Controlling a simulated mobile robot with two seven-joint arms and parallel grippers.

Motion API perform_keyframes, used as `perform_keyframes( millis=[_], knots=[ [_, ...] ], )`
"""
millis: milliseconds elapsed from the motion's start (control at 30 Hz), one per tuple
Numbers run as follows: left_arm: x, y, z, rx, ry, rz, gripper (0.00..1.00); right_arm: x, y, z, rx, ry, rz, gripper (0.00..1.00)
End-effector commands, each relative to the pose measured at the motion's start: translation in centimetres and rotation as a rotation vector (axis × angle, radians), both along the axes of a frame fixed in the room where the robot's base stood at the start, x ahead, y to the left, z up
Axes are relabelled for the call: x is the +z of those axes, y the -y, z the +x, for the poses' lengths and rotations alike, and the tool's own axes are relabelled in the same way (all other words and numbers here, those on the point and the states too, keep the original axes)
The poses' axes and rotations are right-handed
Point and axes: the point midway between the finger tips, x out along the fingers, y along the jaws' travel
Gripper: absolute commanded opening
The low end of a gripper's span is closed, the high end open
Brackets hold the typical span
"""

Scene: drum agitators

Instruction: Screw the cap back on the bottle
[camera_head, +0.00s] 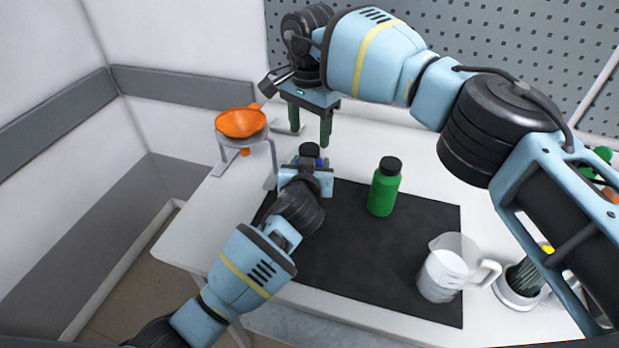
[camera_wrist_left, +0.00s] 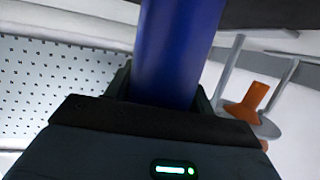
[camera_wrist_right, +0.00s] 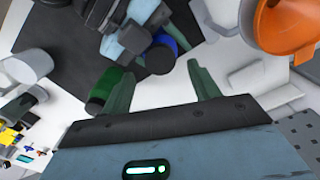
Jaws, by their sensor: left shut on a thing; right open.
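The blue bottle (camera_head: 319,163) is held by my left gripper (camera_head: 310,168), which is shut on it. In the left wrist view the blue bottle (camera_wrist_left: 178,50) stands between the fingers and its top is out of frame. A dark cap (camera_head: 308,150) shows at the bottle's top; the dark round top (camera_wrist_right: 160,60) also shows in the right wrist view. I cannot tell how tightly it sits. My right gripper (camera_head: 311,125) is open and empty above the bottle, fingers pointing down; in its wrist view the cap lies between and beyond the fingertips (camera_wrist_right: 162,72).
A green bottle (camera_head: 384,188) with a black cap stands on the black mat (camera_head: 350,255). A clear jug (camera_head: 442,270) is at the mat's front right. An orange funnel (camera_head: 241,123) sits in a stand at the left. A perforated panel (camera_head: 480,35) closes the back.

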Motion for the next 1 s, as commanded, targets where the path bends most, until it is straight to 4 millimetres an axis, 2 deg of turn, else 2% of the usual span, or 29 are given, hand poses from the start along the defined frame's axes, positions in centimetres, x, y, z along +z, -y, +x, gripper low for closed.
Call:
perform_keyframes(
  millis=[100,300,700,1000],
  knots=[
    [0.0,0.0,0.0,0.0,0.0,0.0,0.0,-1.8,0.0,-0.1,0.001,-0.002,0.001,0.61],
    [0.0,0.0,0.0,0.0,0.0,0.0,0.0,-3.6,0.0,0.0,0.0,0.0,0.0,0.61],
    [0.0,0.0,0.0,0.0,0.0,0.0,0.0,-4.1,0.0,0.0,0.0,0.001,0.0,0.61],
    [0.0,0.0,0.0,0.0,0.0,0.0,0.0,-4.1,0.0,0.0,0.0,0.001,0.0,0.22]
  ],
)
